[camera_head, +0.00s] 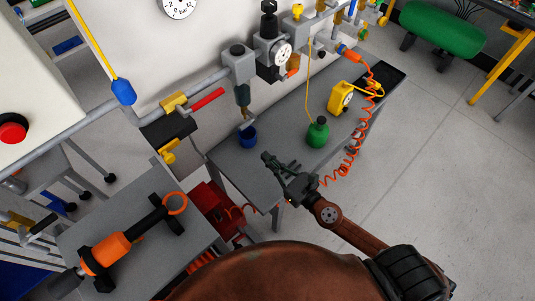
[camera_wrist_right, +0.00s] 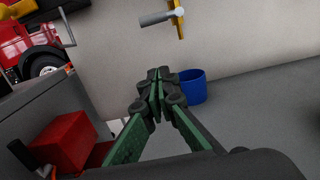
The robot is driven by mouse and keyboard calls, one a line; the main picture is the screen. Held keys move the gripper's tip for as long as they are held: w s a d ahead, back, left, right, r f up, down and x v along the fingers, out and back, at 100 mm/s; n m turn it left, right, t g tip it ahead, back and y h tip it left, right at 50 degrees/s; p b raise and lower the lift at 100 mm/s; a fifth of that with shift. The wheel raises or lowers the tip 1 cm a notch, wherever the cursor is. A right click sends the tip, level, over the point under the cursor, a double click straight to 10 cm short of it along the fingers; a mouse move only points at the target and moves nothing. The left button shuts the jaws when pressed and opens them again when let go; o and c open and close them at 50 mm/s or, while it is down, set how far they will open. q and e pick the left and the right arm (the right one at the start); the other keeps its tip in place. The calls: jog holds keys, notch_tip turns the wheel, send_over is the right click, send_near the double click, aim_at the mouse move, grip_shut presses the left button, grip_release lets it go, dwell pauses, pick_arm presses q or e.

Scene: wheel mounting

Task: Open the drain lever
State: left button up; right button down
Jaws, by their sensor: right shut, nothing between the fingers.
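A small drain fitting (camera_head: 246,126) sits under the hanging filter (camera_head: 242,95) on the wall pipe, just above a blue cup (camera_head: 248,137). In the right wrist view a yellow lever bar (camera_wrist_right: 178,18) hangs beside a short metal pipe with a pale end, above and left of the blue cup (camera_wrist_right: 190,86). My right gripper (camera_head: 270,161) is shut and empty. It is over the grey table, right of and nearer than the cup, apart from the fitting. The wrist view shows its closed fingertips (camera_wrist_right: 158,78) below the lever bar. My left gripper is not in view.
A red-handled yellow valve (camera_head: 175,102) is on the pipe at left. A red box (camera_wrist_right: 68,143) is low in the wrist view.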

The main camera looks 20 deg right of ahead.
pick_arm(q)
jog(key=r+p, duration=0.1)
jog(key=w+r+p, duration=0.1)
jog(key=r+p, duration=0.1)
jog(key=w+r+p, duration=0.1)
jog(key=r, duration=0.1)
pick_arm(e)
jog(key=w+a+r, duration=0.3)
jog(key=w+r, duration=0.1)
jog(key=w, duration=0.4)
jog(key=shift+r, duration=0.2)
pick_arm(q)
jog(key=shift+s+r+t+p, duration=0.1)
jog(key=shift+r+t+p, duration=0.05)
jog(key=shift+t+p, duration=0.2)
